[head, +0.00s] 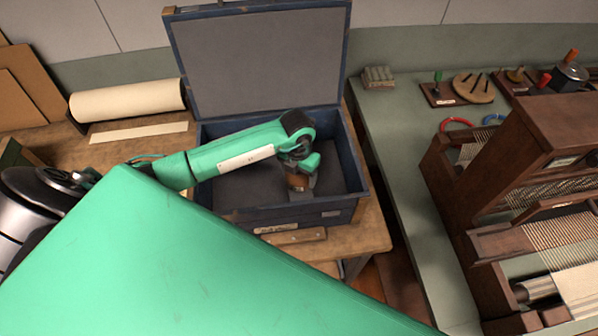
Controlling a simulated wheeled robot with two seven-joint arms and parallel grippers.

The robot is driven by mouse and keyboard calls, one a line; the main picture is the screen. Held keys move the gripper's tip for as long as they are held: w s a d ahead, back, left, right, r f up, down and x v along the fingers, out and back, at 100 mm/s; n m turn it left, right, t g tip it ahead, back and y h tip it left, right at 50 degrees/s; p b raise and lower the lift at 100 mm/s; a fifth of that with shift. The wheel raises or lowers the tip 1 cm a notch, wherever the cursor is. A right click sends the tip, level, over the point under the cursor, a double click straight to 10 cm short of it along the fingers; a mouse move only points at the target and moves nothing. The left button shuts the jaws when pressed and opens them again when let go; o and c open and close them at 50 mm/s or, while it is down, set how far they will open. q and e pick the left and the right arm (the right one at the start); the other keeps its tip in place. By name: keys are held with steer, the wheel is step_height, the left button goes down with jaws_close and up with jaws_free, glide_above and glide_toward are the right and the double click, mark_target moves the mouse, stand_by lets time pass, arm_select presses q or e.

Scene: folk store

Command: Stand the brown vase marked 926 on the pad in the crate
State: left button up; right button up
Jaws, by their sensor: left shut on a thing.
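The dark blue crate (358,183) stands on a wooden bench with its grey-lined lid (262,60) open at the back. Dark grey padding (245,188) shows inside it. My left arm reaches in from the left, over the crate's left wall. My left gripper (300,186) points down inside the crate, right of its middle, and is shut on a small brown thing, seemingly the brown vase (297,181). Most of the vase is hidden by the gripper, and no number can be read. I cannot tell whether its base touches the pad. My right gripper is not in view.
A paper roll (128,101) lies on the bench left of the crate. A grey-green counter (400,150) on the right holds a wooden loom (545,150) and small tools. The raised lid blocks the back, and the crate walls surround the gripper closely.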

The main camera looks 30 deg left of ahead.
arm_select(q)
steer(key=shift+f, duration=0.2)
steer(key=o, duration=1.1)
steer(key=shift+r, duration=0.1)
steer(key=shift+r, duration=0.2)
steer(key=r+b, duration=0.2)
steer(key=r, duration=0.4)
steer(key=r+b, duration=0.2)
steer(key=r, duration=0.4)
steer(key=shift+a, duration=0.2)
steer(key=shift+f, duration=0.1)
